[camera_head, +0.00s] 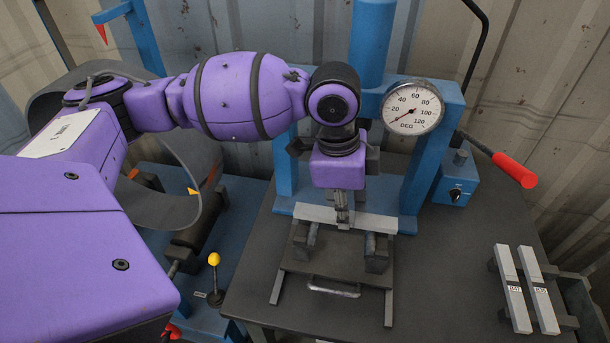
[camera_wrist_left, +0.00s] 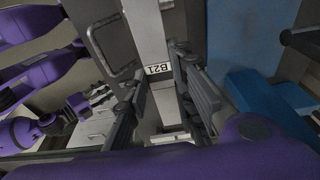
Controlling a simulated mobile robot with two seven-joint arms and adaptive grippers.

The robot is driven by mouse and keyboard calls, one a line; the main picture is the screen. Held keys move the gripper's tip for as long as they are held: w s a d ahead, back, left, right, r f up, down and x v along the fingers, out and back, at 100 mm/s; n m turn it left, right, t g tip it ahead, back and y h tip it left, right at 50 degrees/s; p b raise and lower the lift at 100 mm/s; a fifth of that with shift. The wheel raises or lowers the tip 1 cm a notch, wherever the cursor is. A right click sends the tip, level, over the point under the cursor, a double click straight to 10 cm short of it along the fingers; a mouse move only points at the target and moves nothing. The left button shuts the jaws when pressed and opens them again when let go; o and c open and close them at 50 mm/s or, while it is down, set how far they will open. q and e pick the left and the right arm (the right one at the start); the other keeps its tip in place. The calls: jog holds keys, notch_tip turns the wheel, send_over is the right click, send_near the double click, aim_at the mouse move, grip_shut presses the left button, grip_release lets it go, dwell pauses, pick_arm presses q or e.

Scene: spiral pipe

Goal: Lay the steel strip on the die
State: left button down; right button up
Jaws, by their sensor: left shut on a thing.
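A pale steel strip (camera_head: 375,222) lies crosswise at the press, over two dark die blocks (camera_head: 377,254). In the left wrist view the strip (camera_wrist_left: 145,38) carries the label B21. My left gripper (camera_head: 343,217) comes down from above and is shut on the middle of the strip; its fingers (camera_wrist_left: 163,108) flank it in the wrist view. The strip looks level and close to the block tops, but I cannot tell whether it touches them. My right gripper is out of the head view; a small purple arm with dark fingers (camera_wrist_left: 98,94) shows at the left of the wrist view.
Two more labelled strips (camera_head: 512,288) rest on a rack at the right. A blue press frame (camera_head: 418,170) with a round degree gauge (camera_head: 411,107) stands behind the die. A red-handled lever (camera_head: 514,170) sticks out at the right. The dark table (camera_head: 455,260) is clear between die and rack.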

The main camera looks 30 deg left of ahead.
pick_arm(q)
notch_tip(320, 180, down, 3)
jog(key=shift+r+b, duration=0.1)
jog(key=shift+b, duration=0.8)
jog(key=shift+f, duration=0.25)
jog(key=shift+w+f, duration=0.1)
jog(key=shift+f, duration=0.8)
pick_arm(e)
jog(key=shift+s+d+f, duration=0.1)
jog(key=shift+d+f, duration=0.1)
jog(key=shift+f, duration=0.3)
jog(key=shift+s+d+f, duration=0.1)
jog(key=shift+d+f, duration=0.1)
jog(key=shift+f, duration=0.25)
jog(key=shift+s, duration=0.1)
